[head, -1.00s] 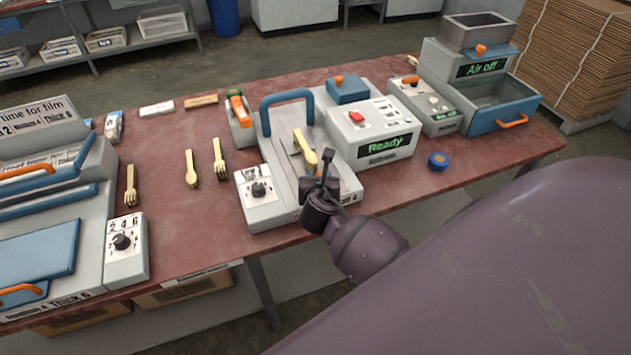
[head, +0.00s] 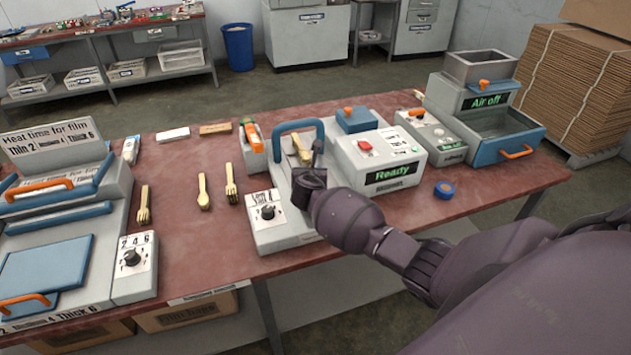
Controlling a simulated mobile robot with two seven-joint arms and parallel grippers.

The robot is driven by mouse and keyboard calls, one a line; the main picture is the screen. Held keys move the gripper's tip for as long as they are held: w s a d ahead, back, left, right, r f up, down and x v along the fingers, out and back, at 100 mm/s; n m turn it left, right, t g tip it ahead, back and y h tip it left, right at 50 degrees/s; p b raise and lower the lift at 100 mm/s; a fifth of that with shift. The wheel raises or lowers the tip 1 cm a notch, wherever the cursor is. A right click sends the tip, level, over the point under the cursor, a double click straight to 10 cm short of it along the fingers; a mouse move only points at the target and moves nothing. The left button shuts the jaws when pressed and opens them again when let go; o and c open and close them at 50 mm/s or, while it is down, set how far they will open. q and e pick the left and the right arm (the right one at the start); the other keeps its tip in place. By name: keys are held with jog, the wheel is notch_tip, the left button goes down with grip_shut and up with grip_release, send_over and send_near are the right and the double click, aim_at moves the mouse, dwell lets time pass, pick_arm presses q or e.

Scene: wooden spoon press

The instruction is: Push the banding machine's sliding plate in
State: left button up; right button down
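My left gripper is out of view.
Wooden forks and a spoon (head: 203,192) lie left of the machine. A film sealer (head: 70,245) with a blue pad stands at the left. A blue tape roll (head: 447,189) lies at the right, before the "Air off" machine (head: 488,120). My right arm spans the table's front edge.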

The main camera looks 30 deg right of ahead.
jog(key=shift+w+d, duration=0.15)
jog(key=shift+w, duration=0.15)
jog(key=shift+r, duration=0.1)
jog(key=c, duration=1.2)
grip_release()
jog(key=o, duration=0.4)
jog(key=shift+w, duration=0.2)
jog(key=shift+s, duration=0.1)
jog(key=shift+s, duration=0.1)
